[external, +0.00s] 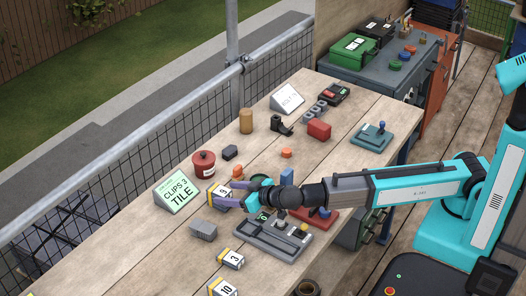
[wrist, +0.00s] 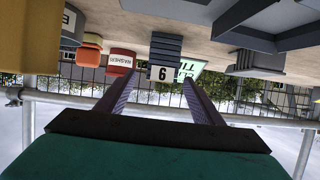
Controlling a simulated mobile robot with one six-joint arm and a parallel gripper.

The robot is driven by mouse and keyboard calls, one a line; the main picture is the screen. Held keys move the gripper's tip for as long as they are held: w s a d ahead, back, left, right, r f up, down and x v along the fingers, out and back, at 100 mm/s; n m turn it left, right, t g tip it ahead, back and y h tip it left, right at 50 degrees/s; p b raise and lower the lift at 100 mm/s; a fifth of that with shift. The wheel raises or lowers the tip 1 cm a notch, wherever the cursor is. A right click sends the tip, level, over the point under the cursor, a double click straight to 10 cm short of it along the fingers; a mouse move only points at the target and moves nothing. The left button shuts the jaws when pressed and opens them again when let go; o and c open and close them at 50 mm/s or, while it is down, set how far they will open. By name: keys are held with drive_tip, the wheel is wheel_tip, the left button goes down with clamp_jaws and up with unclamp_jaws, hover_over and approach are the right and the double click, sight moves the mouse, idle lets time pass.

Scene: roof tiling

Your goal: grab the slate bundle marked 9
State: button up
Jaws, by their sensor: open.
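The slate bundle marked 9 (external: 221,192) is a small grey stack with a yellow-and-white label end. It lies on the wooden bench near the green sign. My gripper (external: 223,194) is open, with its two purple fingers low over the bench and pointing at the bundle. In the upside-down wrist view, the grey bundle (wrist: 166,48) shows its number label inverted, centred between the fingertips (wrist: 163,76). No contact with the fingers is visible, and I cannot tell how far the tips reach along its sides.
A loose grey block (external: 203,230) lies nearer the front. A grey tray (external: 272,239) sits below my wrist. Bundles marked 3 (external: 232,259) and 10 (external: 222,288) lie at the front.

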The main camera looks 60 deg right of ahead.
sight(223, 192)
drive_tip(key=p+x, duration=0.1)
drive_tip(key=x, duration=0.2)
drive_tip(key=shift+w+a+r, duration=0.1)
drive_tip(key=shift+w+r, duration=0.05)
drive_tip(key=shift+w, duration=0.1)
drive_tip(key=shift+w+f, duration=0.35)
drive_tip(key=shift+w, duration=0.25)
drive_tip(key=c, duration=1.5)
drive_tip(key=shift+o, duration=0.2)
drive_tip(key=shift+r, duration=0.15)
drive_tip(key=shift+r+b, duration=0.45)
drive_tip(key=shift+r, duration=4.45)
